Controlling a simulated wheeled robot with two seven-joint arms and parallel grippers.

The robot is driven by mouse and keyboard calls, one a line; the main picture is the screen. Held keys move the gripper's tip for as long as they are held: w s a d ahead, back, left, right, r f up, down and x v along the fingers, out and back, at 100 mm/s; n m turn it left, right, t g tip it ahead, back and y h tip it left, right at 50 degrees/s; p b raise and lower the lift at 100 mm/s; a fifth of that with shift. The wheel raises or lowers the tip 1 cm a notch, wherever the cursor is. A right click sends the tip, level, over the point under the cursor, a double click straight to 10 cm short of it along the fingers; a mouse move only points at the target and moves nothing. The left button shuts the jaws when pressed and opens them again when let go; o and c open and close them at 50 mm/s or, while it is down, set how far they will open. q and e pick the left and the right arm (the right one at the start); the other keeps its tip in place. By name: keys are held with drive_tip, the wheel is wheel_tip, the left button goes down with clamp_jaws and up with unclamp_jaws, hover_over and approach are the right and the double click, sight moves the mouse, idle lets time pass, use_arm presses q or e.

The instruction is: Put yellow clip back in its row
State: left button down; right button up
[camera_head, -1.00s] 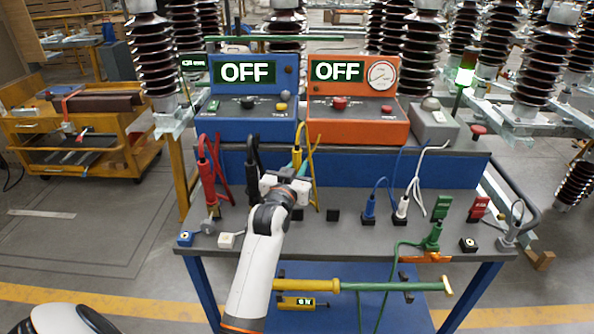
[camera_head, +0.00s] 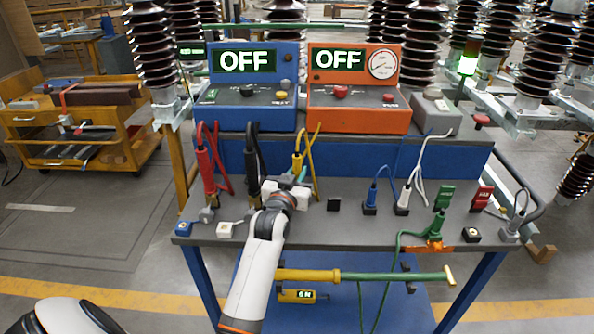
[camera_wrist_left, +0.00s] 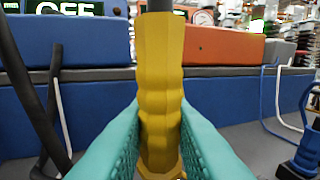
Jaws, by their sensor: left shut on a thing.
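The yellow clip (camera_head: 297,163) stands upright between the red and black clips on the left and the blue and white ones on the right. My left gripper (camera_head: 298,178) is shut on it. In the left wrist view the teal fingers (camera_wrist_left: 160,135) press on both sides of the yellow clip's ribbed body (camera_wrist_left: 160,85). Its lower end is hidden by the gripper, so I cannot tell whether it sits in a holder. The red clip (camera_head: 205,172), black clip (camera_head: 253,178), blue clip (camera_head: 371,195) and white clip (camera_head: 404,194) stand in the row. My right gripper is not in view.
A small black block (camera_head: 333,205) stands right of my gripper with nothing on it. The blue box (camera_head: 245,110) and orange box (camera_head: 357,112) stand behind the row. A green clip (camera_head: 436,227) is at the bench's front edge. Cables loop around the clips.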

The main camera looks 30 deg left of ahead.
use_arm(q)
drive_tip(key=shift+f, duration=0.2)
drive_tip(key=shift+r+p, duration=0.1)
drive_tip(key=shift+p, duration=0.2)
idle(0.4)
idle(0.6)
drive_tip(key=shift+p, duration=0.6)
idle(0.5)
drive_tip(key=shift+f+b, duration=0.9)
drive_tip(key=shift+f, duration=0.9)
drive_tip(key=c, duration=1.2)
unclamp_jaws()
drive_tip(key=v, duration=1.2)
